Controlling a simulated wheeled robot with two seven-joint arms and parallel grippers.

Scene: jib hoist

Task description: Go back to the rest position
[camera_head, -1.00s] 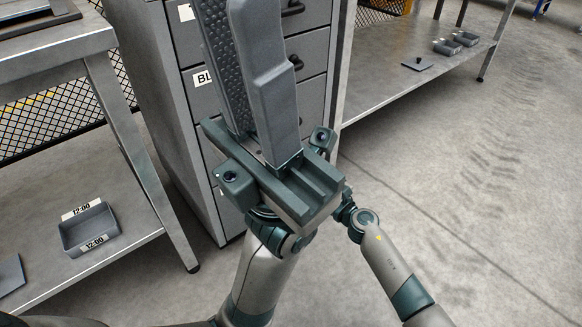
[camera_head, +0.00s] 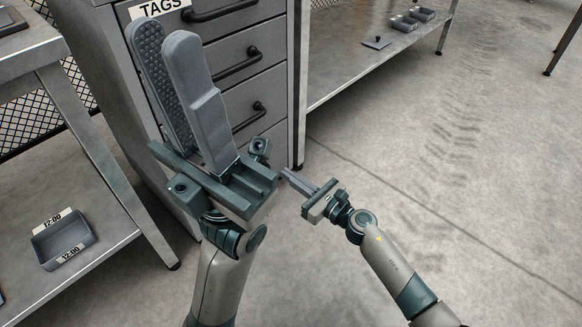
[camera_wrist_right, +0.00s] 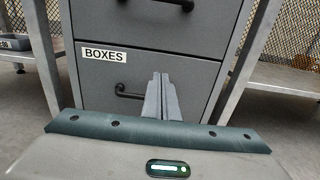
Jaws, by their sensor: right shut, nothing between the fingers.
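My left gripper (camera_head: 165,32) is large in the head view, pointing up in front of the grey drawer cabinet (camera_head: 232,52). Its two long fingers stand apart, the textured inner pad of one showing, with nothing seen between them. My right gripper (camera_head: 288,174) is smaller, to the right of the left one, near the cabinet's lower right corner. Its fingers are together and empty. In the right wrist view, its fingers (camera_wrist_right: 162,98) point at a drawer labelled BOXES (camera_wrist_right: 105,54). I cannot tell whether they touch it.
A grey bin (camera_head: 75,238) labelled 12:00 sits on the low shelf (camera_head: 105,215) of the left bench. Another bench's low shelf (camera_head: 345,72) at the upper right holds small grey bins (camera_head: 404,23) and a flat lid (camera_head: 377,42). Floor (camera_head: 480,190) on the right is clear.

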